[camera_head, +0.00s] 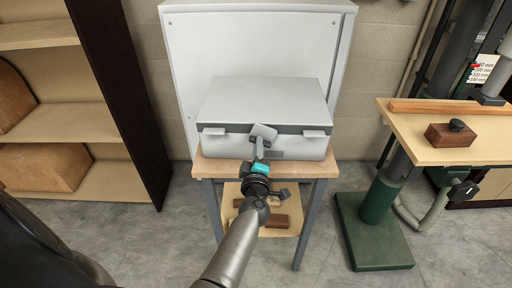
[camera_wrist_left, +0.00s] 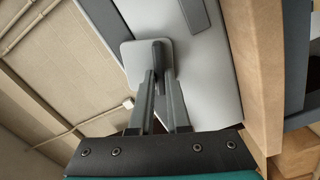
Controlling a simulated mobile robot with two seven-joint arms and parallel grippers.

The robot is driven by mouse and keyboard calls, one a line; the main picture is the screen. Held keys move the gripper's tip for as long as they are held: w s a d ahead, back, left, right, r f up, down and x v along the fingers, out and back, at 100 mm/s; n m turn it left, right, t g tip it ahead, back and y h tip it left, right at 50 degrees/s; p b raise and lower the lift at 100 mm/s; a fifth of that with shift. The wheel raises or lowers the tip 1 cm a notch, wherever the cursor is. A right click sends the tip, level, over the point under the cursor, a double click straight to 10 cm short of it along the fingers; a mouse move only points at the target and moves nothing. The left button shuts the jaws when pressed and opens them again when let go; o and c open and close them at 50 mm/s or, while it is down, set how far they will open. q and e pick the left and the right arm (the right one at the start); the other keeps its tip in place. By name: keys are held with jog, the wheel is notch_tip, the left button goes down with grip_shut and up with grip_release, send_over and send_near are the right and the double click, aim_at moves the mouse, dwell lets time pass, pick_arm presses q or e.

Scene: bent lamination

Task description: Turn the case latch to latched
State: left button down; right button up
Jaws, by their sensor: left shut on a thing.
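The grey case (camera_head: 262,100) sits closed on a small wooden-topped table (camera_head: 325,168), its front facing me. The case latch (camera_head: 265,131) is a light grey square plate at the middle of the front, tilted in the head view. In the left wrist view the latch plate (camera_wrist_left: 136,66) has a dark raised tab (camera_wrist_left: 158,52). My left gripper (camera_head: 259,148) reaches up to the latch from below. In the left wrist view my left gripper (camera_wrist_left: 160,78) is shut on the tab. The fingers hide part of the latch and the case front. My right gripper is out of view.
A white panel (camera_head: 255,40) stands behind the case. A dark shelf unit (camera_head: 118,90) is at left. A workbench (camera_head: 420,150) with a wooden block (camera_head: 450,135) is at right.

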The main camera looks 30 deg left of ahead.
pick_arm(q)
jog(key=shift+w+d+f+n+b, duration=0.15)
jog(key=shift+d+n+b, duration=0.15)
jog(key=shift+n, duration=0.8)
jog(key=shift+w+d+f+n+b, duration=0.15)
jog(key=shift+d+n+b, duration=0.1)
jog(key=shift+n, duration=0.85)
jog(key=c, duration=0.9)
grip_release()
jog(key=shift+a, duration=0.1)
jog(key=shift+s, duration=0.1)
